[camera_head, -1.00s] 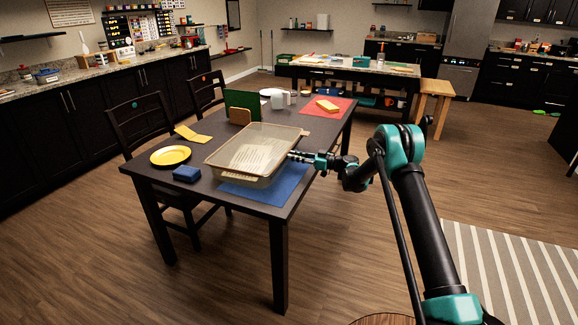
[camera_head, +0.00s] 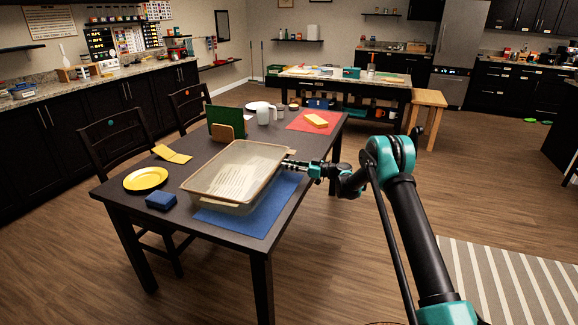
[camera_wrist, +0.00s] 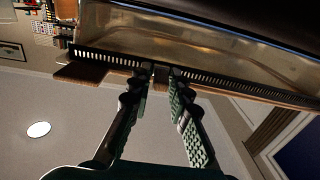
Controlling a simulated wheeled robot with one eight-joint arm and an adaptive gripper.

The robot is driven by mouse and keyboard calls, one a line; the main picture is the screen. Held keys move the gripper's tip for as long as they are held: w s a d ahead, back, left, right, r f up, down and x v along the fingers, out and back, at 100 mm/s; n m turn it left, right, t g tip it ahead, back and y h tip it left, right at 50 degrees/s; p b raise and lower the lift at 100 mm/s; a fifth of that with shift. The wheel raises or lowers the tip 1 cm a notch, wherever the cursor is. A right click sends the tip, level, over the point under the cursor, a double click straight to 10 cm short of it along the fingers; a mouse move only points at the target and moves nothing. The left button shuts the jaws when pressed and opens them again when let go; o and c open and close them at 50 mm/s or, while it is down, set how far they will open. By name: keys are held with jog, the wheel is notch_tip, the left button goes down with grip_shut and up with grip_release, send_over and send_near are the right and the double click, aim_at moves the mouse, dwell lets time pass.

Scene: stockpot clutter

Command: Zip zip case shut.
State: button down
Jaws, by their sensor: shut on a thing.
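The zip case (camera_head: 215,200) is a wide, flat, see-through box with a tan rim, lying on the table partly over a blue mat. A pale printed sheet shows through its top. My gripper (camera_head: 287,163) is at the case's right edge, near the far right corner. In the wrist view, a dark toothed zip track (camera_wrist: 215,82) runs along the case's edge. My fingertips (camera_wrist: 160,73) close on a small dark zip pull (camera_wrist: 161,70) at this track. The fingers hide most of the pull, and I cannot tell how far the zip is closed.
Two chairs stand at the left.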

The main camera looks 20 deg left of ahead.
jog(key=c, duration=1.5)
grip_release()
jog(key=shift+c, duration=0.2)
jog(key=shift+d, duration=0.1)
jog(key=d, duration=1.2)
jog(key=shift+s, duration=0.2)
